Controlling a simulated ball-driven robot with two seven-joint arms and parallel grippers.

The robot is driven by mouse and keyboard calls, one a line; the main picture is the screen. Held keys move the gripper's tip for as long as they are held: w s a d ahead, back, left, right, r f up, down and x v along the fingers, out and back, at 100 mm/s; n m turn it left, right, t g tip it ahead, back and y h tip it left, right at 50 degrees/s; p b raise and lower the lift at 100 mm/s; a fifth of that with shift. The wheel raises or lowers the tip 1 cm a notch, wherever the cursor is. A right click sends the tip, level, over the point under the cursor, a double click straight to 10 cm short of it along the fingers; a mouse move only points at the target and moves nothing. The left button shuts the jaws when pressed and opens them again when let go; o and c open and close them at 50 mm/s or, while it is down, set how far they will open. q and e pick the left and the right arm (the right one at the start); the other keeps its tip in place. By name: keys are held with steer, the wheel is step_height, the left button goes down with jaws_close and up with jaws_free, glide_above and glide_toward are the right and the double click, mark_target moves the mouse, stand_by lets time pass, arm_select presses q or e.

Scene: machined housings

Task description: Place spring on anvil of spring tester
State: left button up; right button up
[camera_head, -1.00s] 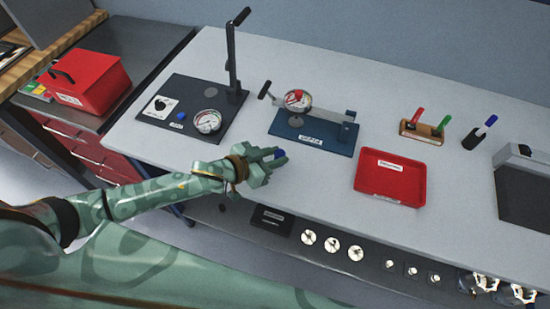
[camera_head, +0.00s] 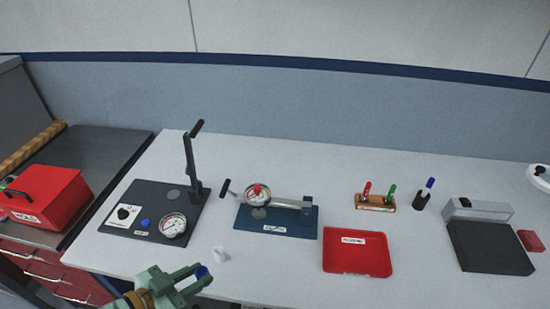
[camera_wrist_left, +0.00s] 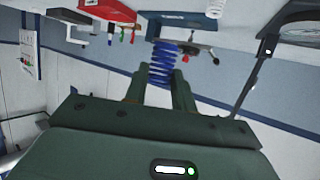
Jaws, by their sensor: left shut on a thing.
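My left gripper (camera_head: 192,279) is shut on a blue spring (camera_head: 202,271), which sticks up between the fingertips above the front of the bench. Its coils show clearly in the left wrist view (camera_wrist_left: 163,63). Labels are too small to read, so I cannot tell which is the spring tester. The spring is apart from both. My right gripper is not in view.
A small white coil-like piece (camera_head: 219,254) lies between my gripper and the blue base. A red tray (camera_head: 357,253), a marker rack (camera_head: 375,202), a pen cup (camera_head: 422,200) and a black-and-grey unit (camera_head: 490,247) stand to the right. A red box (camera_head: 45,195) is at left.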

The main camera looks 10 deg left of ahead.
arm_select(q)
steer(key=w+r+n+t+y+b, duration=0.35)
steer(key=w+r+n+y, duration=0.4)
steer(key=w+r, duration=0.4)
steer(key=s+a+f+m+g+h+p, duration=0.2)
steer(key=s+a+f+m+h+p, duration=0.15)
steer(key=s+f, duration=0.55)
steer(key=shift+s+d+f+m+g+h, duration=0.35)
steer(key=shift+s+d+m+h, duration=0.1)
steer(key=shift+d+m+h, duration=0.3)
steer(key=shift+s+d+f+m+g+h, duration=0.2)
steer(key=shift+s+d+f+m+h, duration=0.15)
steer(key=shift+d+m+h, duration=0.4)
steer(key=shift+s+d+f+m+g+h, duration=0.3)
steer(key=shift+s+d+m+h, duration=0.25)
steer(key=shift+h, duration=0.25)
steer(key=shift+w, duration=0.1)
